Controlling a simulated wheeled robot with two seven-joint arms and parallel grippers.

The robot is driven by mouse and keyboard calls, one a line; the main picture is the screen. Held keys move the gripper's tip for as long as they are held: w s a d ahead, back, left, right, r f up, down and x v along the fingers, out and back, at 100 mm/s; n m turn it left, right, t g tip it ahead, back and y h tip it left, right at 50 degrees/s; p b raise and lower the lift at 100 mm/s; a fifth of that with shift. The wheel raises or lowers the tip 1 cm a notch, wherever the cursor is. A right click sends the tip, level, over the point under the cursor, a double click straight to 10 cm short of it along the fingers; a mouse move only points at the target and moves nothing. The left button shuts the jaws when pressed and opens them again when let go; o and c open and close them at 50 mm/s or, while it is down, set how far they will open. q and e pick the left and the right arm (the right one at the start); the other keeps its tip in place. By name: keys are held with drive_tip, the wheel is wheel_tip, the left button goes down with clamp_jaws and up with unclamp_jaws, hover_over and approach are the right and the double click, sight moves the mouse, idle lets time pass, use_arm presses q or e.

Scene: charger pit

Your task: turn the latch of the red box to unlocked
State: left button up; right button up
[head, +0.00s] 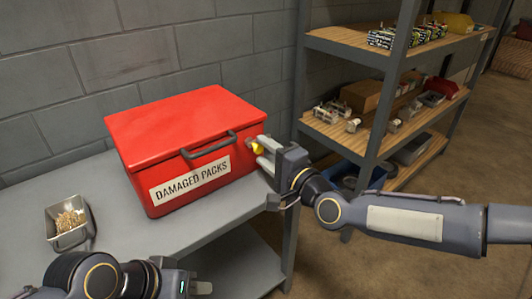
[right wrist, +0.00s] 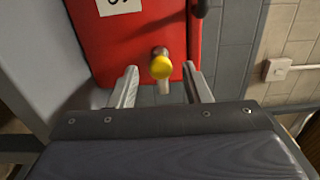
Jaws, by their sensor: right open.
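The red box (head: 185,140) with a "DAMAGED PACKS" label stands shut on a grey table, its dark handle (head: 209,146) on the front. Its yellow latch knob (head: 257,148) is at the box's right end, partly hidden by my right gripper (head: 266,155). In the right wrist view the latch knob (right wrist: 161,67) shows on the red face, just ahead of and between the two open fingers (right wrist: 160,88). I cannot see a finger touching it. My left gripper (head: 202,288) is low at the bottom of the head view, away from the box; its fingers are barely visible.
A metal tray (head: 68,222) with small tan pieces is on the table at left. A shelf rack (head: 385,130) with boxes and parts stands at right, close behind my right arm. A grey block wall (head: 150,50) is behind the box.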

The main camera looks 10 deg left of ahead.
drive_tip(key=p+v, duration=0.1)
drive_tip(key=v, duration=0.6)
drive_tip(key=shift+s+d+p, duration=0.2)
drive_tip(key=shift+d+p, duration=0.05)
drive_tip(key=shift+p, duration=0.05)
drive_tip(key=s+d+f+n+g+h, duration=0.1)
drive_tip(key=s+d+f+n+h, duration=0.2)
drive_tip(key=d, duration=0.5)
drive_tip(key=s+d+f+n+g+h, duration=0.1)
drive_tip(key=s+d+f+n+h, duration=0.1)
drive_tip(key=d+f+h, duration=0.5)
drive_tip(key=s+d+n+g, duration=0.1)
drive_tip(key=s+d+g, duration=0.1)
drive_tip(key=s+d, duration=0.55)
drive_tip(key=s+d+g, duration=0.1)
drive_tip(key=s+d, duration=0.4)
drive_tip(key=s, duration=0.5)
wheel_tip(320, 180, up, 33)
drive_tip(key=p, duration=3.2)
drive_tip(key=shift+f+p, duration=0.2)
drive_tip(key=shift+p, duration=0.15)
